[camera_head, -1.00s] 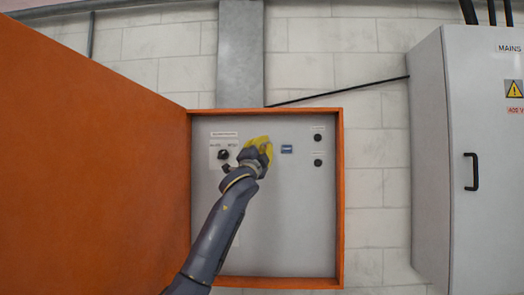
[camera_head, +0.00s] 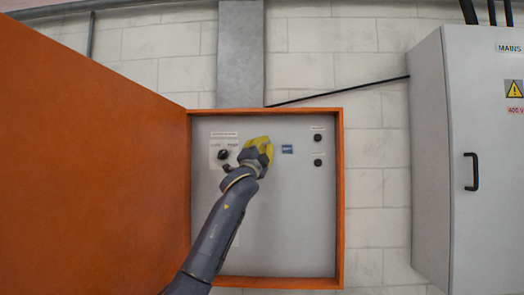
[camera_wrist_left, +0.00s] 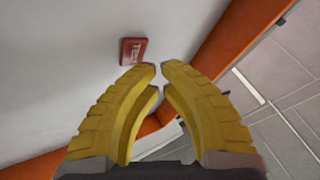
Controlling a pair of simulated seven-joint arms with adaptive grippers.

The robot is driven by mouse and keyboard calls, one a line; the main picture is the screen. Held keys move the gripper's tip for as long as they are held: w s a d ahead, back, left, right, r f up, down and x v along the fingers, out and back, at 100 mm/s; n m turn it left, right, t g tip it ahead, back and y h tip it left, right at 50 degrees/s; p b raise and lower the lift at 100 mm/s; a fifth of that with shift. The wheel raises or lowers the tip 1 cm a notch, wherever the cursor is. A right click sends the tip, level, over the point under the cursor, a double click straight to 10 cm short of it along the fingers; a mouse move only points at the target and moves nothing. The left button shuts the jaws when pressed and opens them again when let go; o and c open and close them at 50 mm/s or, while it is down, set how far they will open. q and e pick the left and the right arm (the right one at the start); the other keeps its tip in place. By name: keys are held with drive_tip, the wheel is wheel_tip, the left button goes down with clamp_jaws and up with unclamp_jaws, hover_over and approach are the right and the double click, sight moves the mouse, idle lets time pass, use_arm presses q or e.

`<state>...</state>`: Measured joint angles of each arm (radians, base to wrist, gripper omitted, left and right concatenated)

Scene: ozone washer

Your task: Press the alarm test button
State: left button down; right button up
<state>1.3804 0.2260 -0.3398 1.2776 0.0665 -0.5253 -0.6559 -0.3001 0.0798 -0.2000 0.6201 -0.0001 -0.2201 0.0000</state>
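A grey control panel (camera_head: 290,225) sits inside an open orange box on the wall. My left gripper (camera_head: 259,144) is in front of its upper middle, yellow fingers towards the panel. In the left wrist view, the fingertips (camera_wrist_left: 160,67) come together with only a slim gap, and nothing is between them. A red raised piece marked TEST (camera_wrist_left: 133,51) is on the panel just beyond the tips, up and left of them, apart from them. In the head view I cannot make it out; the gripper probably covers it. My right gripper is not in view.
A blue label (camera_head: 287,149) is right of the gripper. Two black knobs or buttons (camera_head: 318,138) are farther right, and a black selector knob (camera_head: 224,155) is left. The orange door (camera_head: 90,160) stands open at left. A grey MAINS cabinet (camera_head: 485,130) is at right.

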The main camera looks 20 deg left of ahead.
use_arm(q)
drive_tip(key=shift+w+a, duration=0.15)
drive_tip(key=shift+w, duration=0.6)
idle(1.6)
drive_tip(key=shift+s, duration=0.75)
drive_tip(key=shift+s+d, duration=0.15)
drive_tip(key=shift+d, duration=0.05)
drive_tip(key=shift+s+d, duration=0.25)
drive_tip(key=shift+s, duration=0.9)
drive_tip(key=shift+s+d, duration=0.25)
drive_tip(key=shift+s, duration=0.9)
